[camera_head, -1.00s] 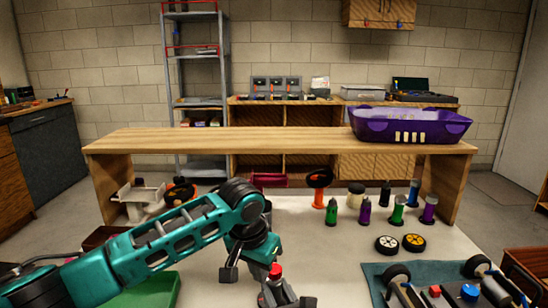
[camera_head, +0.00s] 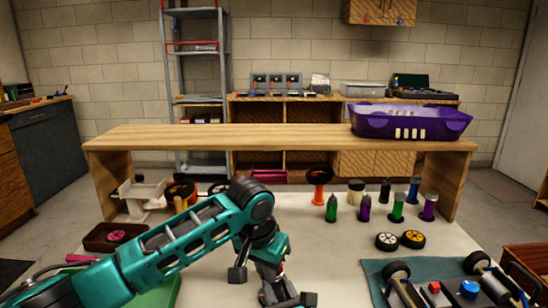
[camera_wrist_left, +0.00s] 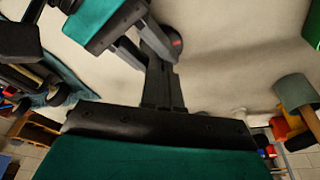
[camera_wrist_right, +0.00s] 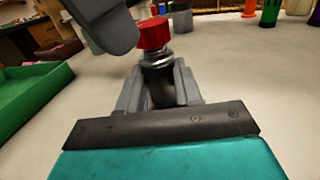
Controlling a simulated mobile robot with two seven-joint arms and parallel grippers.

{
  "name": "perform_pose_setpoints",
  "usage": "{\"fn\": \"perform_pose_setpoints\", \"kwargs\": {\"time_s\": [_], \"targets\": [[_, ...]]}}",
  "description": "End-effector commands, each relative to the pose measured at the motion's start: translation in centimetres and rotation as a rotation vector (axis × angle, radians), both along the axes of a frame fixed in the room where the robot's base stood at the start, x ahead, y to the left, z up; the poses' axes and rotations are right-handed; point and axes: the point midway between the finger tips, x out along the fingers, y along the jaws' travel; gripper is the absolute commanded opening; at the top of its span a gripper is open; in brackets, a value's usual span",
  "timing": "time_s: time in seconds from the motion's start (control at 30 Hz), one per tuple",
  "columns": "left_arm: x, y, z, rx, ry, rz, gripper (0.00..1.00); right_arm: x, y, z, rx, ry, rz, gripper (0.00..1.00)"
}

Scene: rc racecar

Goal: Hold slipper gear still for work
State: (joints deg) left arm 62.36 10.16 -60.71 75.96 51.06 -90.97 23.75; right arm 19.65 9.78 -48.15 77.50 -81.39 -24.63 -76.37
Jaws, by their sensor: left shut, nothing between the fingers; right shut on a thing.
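A red-capped part (camera_wrist_right: 153,36) with a silver collar and dark body stands in my right gripper (camera_wrist_right: 160,85); I cannot tell whether it is the slipper gear. The right gripper's grey fingers are shut on its body, just above the pale table. In the head view the right gripper (camera_head: 284,295) is at the bottom middle. My left gripper (camera_wrist_left: 155,60) is shut and empty, its fingers close to the red cap in the left wrist view (camera_wrist_left: 175,42). I cannot tell whether they touch. In the head view my left wrist hides most of the part.
A blue mat (camera_head: 374,281) with the car chassis (camera_head: 452,294) lies at the right. Two wheels (camera_head: 400,240) and several bottles (camera_head: 379,208) stand behind it. A green tray (camera_head: 165,292) and a brown tray (camera_head: 92,240) with a pink wheel are at the left.

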Motion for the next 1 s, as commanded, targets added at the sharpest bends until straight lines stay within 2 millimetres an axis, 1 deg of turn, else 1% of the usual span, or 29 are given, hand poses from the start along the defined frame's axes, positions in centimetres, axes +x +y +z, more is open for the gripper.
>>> {"fn": "perform_pose_setpoints", "kwargs": {"time_s": [0.03, 0.3, 0.57, 0.83, 0.93, 1.0], "targets": [[0.0, -0.4, 0.2, -0.008, -0.007, -0.004, 0.0, -0.3, 0.5, 0.0, -0.001, 0.001, 0.013, 0.02], [0.0, -0.9, 0.2, -0.006, -0.01, -0.002, 0.0, -0.3, 0.6, 0.0, -0.001, 0.001, 0.015, 0.02], [0.0, -0.9, 0.2, -0.005, -0.012, -0.001, 0.0, -0.4, 0.6, -0.1, -0.001, 0.001, 0.015, 0.02], [-0.7, -0.7, 0.3, -0.006, -0.01, 0.0, 0.0, -0.3, 0.5, -0.1, -0.002, 0.002, 0.012, 0.02], [-0.8, -0.7, 0.9, -0.005, -0.01, 0.0, 0.0, -0.3, 0.4, -0.1, -0.001, 0.002, 0.01, 0.02], [-0.8, -0.8, 1.6, -0.005, -0.01, -0.001, 0.0, -0.2, 0.3, -0.1, -0.001, 0.002, 0.008, 0.02]]}}
